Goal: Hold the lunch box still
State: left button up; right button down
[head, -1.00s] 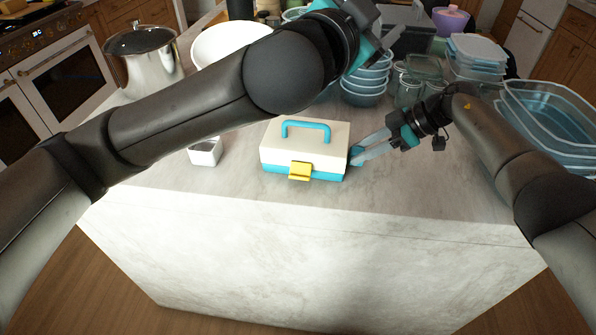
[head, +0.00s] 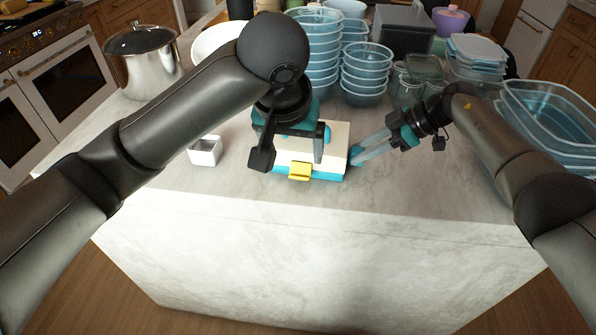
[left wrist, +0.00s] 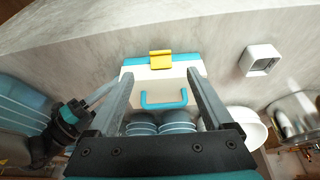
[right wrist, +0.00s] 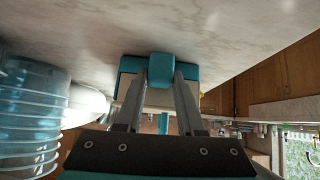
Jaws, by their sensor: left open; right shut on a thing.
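The cream lunch box (head: 337,146) with a teal base and yellow latch (head: 300,171) stands upright near the counter's front edge. My left gripper (head: 292,155) is above it, open, and hides much of the lid in the head view. In the left wrist view, its open fingers reach to either side of the lunch box (left wrist: 150,88) and its teal handle (left wrist: 163,105); I cannot tell whether they touch. My right gripper (head: 357,154) is at the box's right side. In the right wrist view, it is shut on a teal block (right wrist: 160,66) on the box's end.
A small white square dish (head: 205,152) stands left of the box. Stacked blue bowls (head: 366,68) stand close behind, with a steel pot (head: 143,62) at the back left and large clear containers (head: 550,115) at the right. The counter's front strip (head: 240,190) is clear.

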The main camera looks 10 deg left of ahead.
aim_at(299, 178)
pick_arm(q)
jog(key=x, duration=1)
jog(key=shift+w+f, duration=0.15)
pick_arm(e)
jog(key=shift+f, duration=0.1)
pick_arm(q)
grip_shut()
